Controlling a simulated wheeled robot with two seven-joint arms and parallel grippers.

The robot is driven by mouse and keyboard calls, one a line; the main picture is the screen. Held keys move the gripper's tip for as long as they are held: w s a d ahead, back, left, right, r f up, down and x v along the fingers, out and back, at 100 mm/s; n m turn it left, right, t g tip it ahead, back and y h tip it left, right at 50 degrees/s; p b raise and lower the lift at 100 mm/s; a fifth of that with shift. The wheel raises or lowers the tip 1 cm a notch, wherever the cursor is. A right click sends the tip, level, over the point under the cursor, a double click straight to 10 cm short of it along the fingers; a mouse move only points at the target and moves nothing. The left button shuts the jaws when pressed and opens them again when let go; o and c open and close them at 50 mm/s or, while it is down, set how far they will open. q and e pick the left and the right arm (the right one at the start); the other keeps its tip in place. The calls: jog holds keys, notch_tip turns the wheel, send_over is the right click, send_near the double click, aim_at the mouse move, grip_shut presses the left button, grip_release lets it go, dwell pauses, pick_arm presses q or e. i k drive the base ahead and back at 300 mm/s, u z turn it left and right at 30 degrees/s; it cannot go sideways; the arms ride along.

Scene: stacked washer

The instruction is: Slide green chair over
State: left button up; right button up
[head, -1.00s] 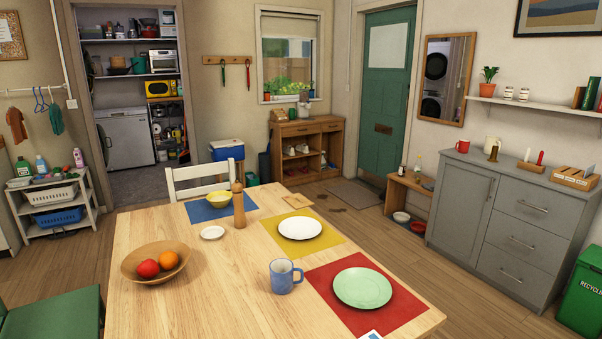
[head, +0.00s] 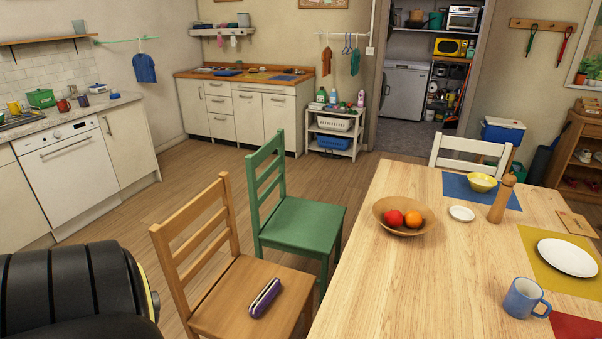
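The green chair (head: 297,222) stands at the left side of the wooden table (head: 385,282) in the head view. Its slatted back is to the left and its seat faces the table, with the seat's right edge close to the table's edge. A brown wooden chair (head: 225,290) stands nearer to me, just in front of the green chair, with a purple case (head: 265,298) on its seat. The green chair's lower legs are partly hidden behind the brown chair. Neither of my grippers shows; only a black part of mine is at the lower left.
Open wooden floor (head: 195,180) lies left of and behind the green chair. A white dishwasher (head: 75,170) and counters line the left wall. A white shelf cart (head: 335,132) stands at the back. A white chair (head: 470,150) is at the table's far end.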

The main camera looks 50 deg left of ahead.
aim_at(307, 228)
jog(key=u, duration=1.75)
